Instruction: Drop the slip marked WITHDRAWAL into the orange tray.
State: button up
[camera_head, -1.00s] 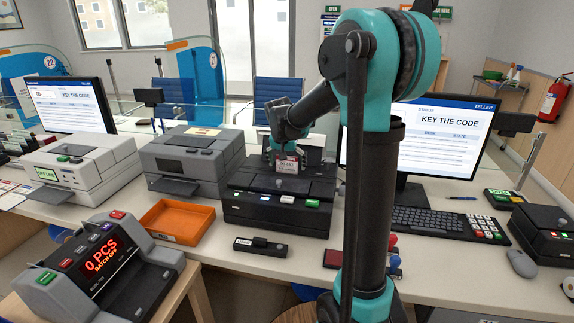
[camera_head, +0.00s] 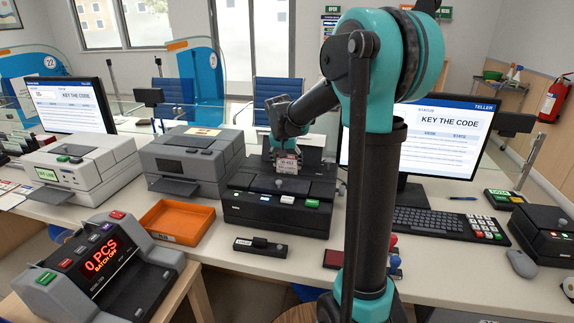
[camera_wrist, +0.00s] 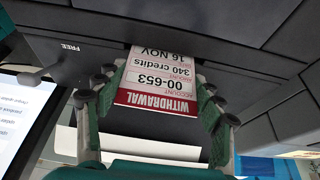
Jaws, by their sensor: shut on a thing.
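My gripper (camera_wrist: 160,112) is shut on the WITHDRAWAL slip (camera_wrist: 155,80), a white slip with a red band. The slip reads upside down in the wrist view, with account 00-653, 340 credits and 16 NOV. In the head view the slip (camera_head: 286,163) hangs below my gripper (camera_head: 287,150), over the back part of a black machine. Whether the slip touches the machine cannot be told. The orange tray (camera_head: 160,238) sits on the counter to the left of the machine. It looks empty.
The black machine (camera_head: 245,213) stands right of the tray. A grey printer (camera_head: 182,160) is behind the tray, and a grey note counter (camera_head: 95,262) is in front. A small black device (camera_head: 260,246) lies near the counter edge. A monitor (camera_head: 420,140) and keyboard (camera_head: 445,222) are on the right.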

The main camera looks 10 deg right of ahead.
jog(key=shift+r, duration=5.3)
jog(key=o, duration=0.4)
jog(key=c, duration=0.5)
